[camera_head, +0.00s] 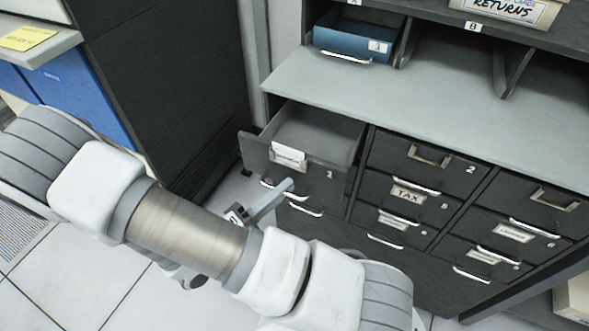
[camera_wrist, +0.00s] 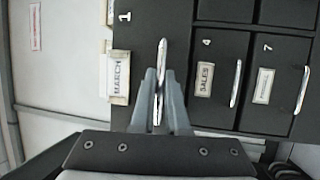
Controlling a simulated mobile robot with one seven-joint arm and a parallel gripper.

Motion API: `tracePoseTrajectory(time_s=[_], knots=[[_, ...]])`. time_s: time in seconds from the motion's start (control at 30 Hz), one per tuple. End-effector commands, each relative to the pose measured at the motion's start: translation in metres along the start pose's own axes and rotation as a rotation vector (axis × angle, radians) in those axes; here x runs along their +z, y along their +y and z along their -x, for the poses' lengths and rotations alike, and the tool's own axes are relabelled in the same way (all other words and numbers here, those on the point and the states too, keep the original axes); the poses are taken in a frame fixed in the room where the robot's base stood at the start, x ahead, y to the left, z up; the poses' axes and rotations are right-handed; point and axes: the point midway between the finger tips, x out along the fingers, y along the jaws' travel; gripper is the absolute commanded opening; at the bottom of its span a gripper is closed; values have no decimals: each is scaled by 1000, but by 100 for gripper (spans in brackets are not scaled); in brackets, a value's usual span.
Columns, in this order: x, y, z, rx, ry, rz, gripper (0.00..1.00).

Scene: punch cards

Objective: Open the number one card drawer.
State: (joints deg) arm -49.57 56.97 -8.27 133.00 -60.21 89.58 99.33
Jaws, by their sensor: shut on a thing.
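The number one card drawer (camera_head: 312,183) stands pulled out of the dark cabinet, with its grey inside showing from above. In the wrist view its front (camera_wrist: 150,30) bears a "1" and a MARCH label (camera_wrist: 119,74). My gripper (camera_wrist: 160,82) is shut on the drawer's silver handle (camera_wrist: 162,52), with one finger on each side of it. In the head view the gripper's grey fingers (camera_head: 288,187) reach the drawer front at the handle. My arm hides the floor below and part of the lower cabinet.
Drawer 2 (camera_head: 425,160), the TAX drawer (camera_head: 408,194) and several others to the right are shut. A blue tray (camera_head: 352,42) sits in a shelf slot above a grey ledge (camera_head: 335,80). White tiled floor (camera_head: 110,270) lies open at lower left.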

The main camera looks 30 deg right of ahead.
Motion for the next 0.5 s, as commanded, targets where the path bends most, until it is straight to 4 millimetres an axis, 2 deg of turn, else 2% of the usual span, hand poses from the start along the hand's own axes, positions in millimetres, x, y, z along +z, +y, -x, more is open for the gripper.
tracePoseTrajectory(time_s=[0.03,0.2,0.5], knots=[[3,1,12,-4,7,-2,0],[14,8,38,-3,6,0,0],[24,13,61,-2,1,-1,0]])
